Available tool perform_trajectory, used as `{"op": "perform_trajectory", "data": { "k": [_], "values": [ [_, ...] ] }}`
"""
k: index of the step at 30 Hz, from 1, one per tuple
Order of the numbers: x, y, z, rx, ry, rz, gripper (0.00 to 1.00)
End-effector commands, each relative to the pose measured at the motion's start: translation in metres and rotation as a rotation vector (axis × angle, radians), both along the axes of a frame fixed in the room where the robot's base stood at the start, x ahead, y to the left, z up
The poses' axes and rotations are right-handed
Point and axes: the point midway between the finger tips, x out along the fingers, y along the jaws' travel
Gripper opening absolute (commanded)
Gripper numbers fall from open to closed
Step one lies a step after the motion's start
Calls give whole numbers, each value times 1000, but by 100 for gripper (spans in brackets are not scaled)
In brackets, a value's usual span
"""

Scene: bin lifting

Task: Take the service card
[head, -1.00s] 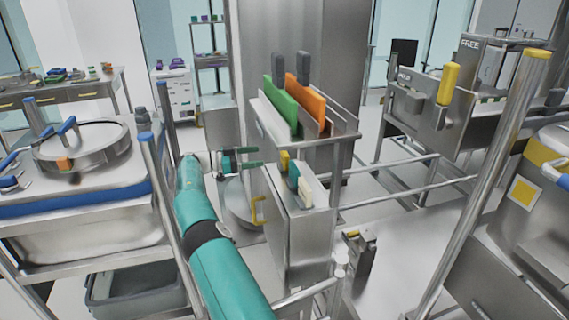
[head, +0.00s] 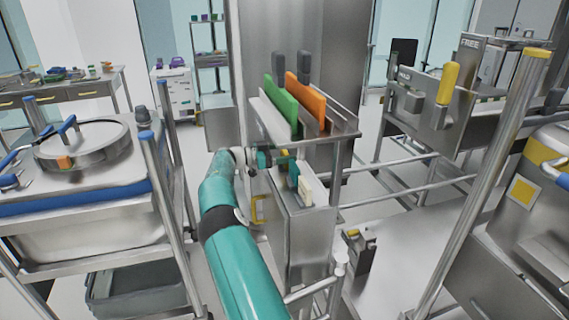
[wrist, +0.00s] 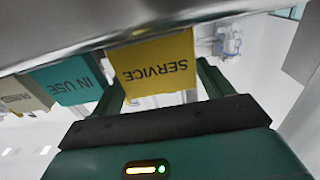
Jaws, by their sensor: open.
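The yellow service card (wrist: 158,68) appears upside down in the wrist view, its lettering readable. It hangs between the two teal fingers of my gripper (wrist: 160,85), which are open on either side of it. I cannot tell whether either finger touches it. In the head view my gripper (head: 281,158) is at the top of the metal cabinet (head: 300,235), and only a bit of the yellow card (head: 284,153) shows there. A teal IN USE card (wrist: 72,78) is beside the service card, with a cream card (wrist: 20,100) further left.
A rack with a green board (head: 281,105) and an orange board (head: 305,100) stands above and behind the cards. In the wrist view a metal surface (wrist: 130,22) lies close along the card tops. A cart with a round lid (head: 85,145) stands left of my arm.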

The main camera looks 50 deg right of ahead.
Motion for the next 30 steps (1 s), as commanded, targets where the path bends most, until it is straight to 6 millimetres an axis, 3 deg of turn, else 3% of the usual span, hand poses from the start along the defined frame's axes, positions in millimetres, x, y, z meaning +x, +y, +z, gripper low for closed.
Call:
{"op": "perform_trajectory", "data": {
  "k": [2,7,8,20,26,30],
  "values": [
    [0,0,0,0,0,0,79],
    [0,0,0,0,0,0,46],
    [0,0,0,0,0,0,44],
    [0,0,7,-2,-1,0,44],
    [0,0,30,-2,-2,0,44],
    [-4,13,47,-1,-1,0,44]
  ]
}}
